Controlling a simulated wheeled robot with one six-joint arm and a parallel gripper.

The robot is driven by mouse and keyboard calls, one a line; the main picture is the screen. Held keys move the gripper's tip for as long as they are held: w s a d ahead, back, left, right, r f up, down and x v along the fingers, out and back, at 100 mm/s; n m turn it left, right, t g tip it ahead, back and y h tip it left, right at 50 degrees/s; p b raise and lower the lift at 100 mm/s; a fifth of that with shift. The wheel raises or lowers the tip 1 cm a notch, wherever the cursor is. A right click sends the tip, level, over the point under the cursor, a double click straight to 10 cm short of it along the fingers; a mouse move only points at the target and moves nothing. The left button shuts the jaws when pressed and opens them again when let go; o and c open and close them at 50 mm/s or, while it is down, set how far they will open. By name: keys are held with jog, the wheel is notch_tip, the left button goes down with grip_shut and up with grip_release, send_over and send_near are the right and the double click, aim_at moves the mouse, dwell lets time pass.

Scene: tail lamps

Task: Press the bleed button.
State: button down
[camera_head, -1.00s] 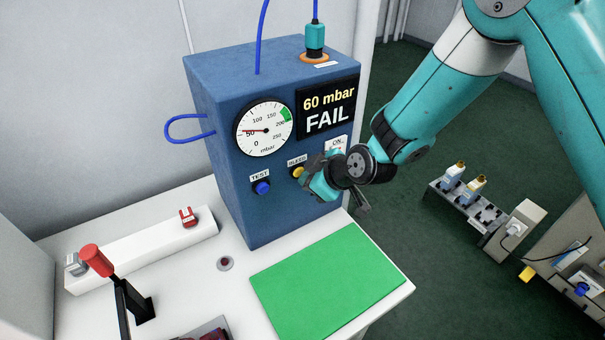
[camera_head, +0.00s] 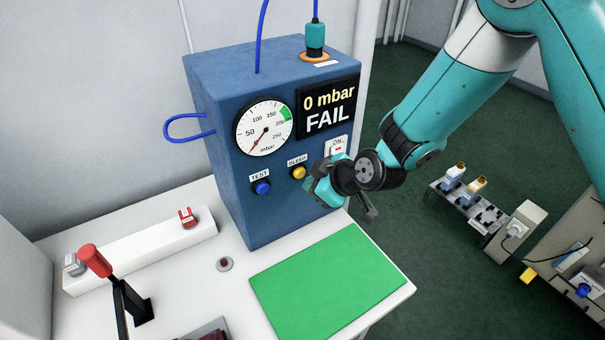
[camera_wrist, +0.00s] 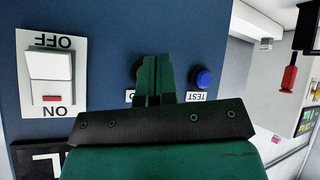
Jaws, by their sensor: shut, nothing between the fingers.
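The yellow bleed button (camera_head: 299,172) is on the front of the blue test box (camera_head: 230,200), under its BLEED label and right of the blue TEST button (camera_head: 261,188). The display (camera_head: 327,107) reads 0 mbar FAIL and the gauge (camera_head: 264,127) needle points near 0. My gripper (camera_head: 310,185) is shut and empty, just right of and in front of the bleed button, apart from it as far as I can tell. In the wrist view my shut fingers (camera_wrist: 153,78) cover most of the bleed button; the TEST button (camera_wrist: 202,78) shows beside them.
An ON/OFF switch (camera_wrist: 50,77) is on the same panel. A green mat (camera_head: 330,280) lies on the white bench in front of the box. A red-handled clamp (camera_head: 95,261) stands at the left. Blue hoses come from the box's top and left side.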

jog(key=s+d, duration=0.1)
jog(key=s+d+b, duration=0.1)
jog(key=s, duration=0.2)
jog(key=shift+s+d+b, duration=0.1)
jog(key=shift+d+b, duration=0.25)
jog(key=shift+d, duration=0.05)
dwell(1.6)
